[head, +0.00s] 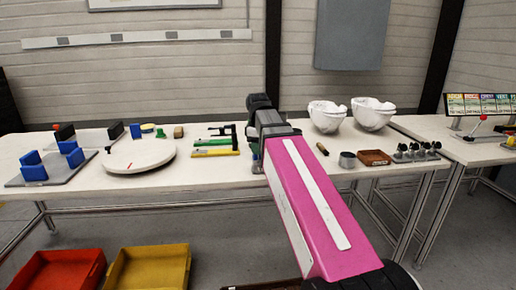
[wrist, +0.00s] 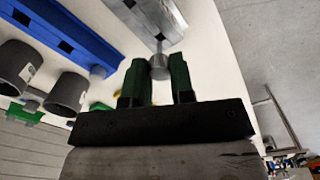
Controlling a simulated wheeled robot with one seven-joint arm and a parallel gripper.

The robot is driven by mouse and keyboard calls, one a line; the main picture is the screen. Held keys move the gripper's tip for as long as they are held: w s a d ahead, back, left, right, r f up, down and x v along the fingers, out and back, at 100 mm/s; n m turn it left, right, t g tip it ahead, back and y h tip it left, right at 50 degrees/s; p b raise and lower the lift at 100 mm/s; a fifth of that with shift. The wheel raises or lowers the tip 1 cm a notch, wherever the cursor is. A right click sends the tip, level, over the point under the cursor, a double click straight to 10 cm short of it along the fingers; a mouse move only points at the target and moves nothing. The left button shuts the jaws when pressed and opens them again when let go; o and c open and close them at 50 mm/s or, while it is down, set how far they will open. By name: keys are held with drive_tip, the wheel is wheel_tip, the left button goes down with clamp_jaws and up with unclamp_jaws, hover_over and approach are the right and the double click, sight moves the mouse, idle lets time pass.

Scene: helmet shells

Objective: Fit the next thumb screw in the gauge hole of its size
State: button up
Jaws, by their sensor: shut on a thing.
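In the wrist view my gripper (wrist: 158,82) has two green fingers shut on a small grey metal piece, taken to be the thumb screw (wrist: 159,66). Its rounded grey part shows between the fingertips. A grey bar with dark square holes (wrist: 145,12) lies just beyond its tip; I cannot tell whether they touch. A blue bar with dark square holes (wrist: 65,42) is to the left, with a grey round piece near its end. Which of these is the gauge is not clear.
Dark grey cylinders (wrist: 68,92) stand close left of the fingers. On the table (head: 215,180) are a round white disc (head: 140,156), yellow and green tools (head: 215,153), white helmet shells (head: 326,116), a grey cup (head: 347,160), a brown tray (head: 374,157) and a rack of dark knobs (head: 416,152).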

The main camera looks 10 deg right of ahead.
drive_tip(key=shift+f, duration=2.05)
idle(2.0)
drive_tip(key=o, duration=0.9)
drive_tip(key=shift+o, duration=0.2)
drive_tip(key=shift+r, duration=0.1)
wheel_tip(320, 180, up, 11)
drive_tip(key=shift+s+f, duration=0.1)
drive_tip(key=shift+f, duration=0.05)
